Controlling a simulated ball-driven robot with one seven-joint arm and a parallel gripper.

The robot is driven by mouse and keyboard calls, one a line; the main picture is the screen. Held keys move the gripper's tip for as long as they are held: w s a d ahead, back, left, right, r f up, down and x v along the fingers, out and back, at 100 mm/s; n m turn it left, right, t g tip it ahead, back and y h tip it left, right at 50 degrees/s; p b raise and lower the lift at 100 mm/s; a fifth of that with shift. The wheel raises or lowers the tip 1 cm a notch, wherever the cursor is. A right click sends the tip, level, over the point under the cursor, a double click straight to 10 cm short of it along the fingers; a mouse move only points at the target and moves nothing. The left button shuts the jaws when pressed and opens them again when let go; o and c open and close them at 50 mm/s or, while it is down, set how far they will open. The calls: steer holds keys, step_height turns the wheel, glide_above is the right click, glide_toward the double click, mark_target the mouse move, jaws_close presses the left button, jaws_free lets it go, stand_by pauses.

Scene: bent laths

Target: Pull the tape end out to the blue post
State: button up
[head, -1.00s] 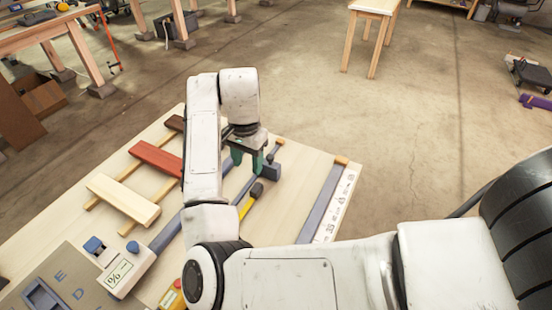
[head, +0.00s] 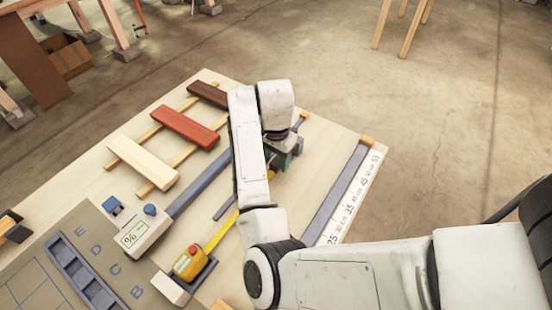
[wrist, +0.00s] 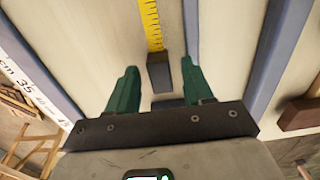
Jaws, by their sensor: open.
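A yellow tape measure (head: 190,262) sits on the board, its yellow tape (head: 222,232) running up and right, partly behind my arm. In the wrist view the tape (wrist: 150,25) ends in a dark grey-blue tab (wrist: 160,73). My gripper (wrist: 159,68) is open, its green fingers on either side of the tab with gaps visible. In the head view my gripper (head: 280,160) is over the board, mostly hidden by my arm. A second blue-grey block (wrist: 168,103) shows between the fingers, partly covered by the gripper body; I cannot tell whether it is the post.
A printed ruler strip (head: 350,200) and a blue-grey rail (head: 335,195) lie right of the gripper. Red (head: 187,128) and cream (head: 143,162) laths lie across rails at left. A slider box (head: 143,232) and a lettered grey panel (head: 45,280) are nearer.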

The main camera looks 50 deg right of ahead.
steer(key=shift+f, duration=0.15)
steer(key=shift+c, duration=0.2)
jaws_close()
stand_by(0.5)
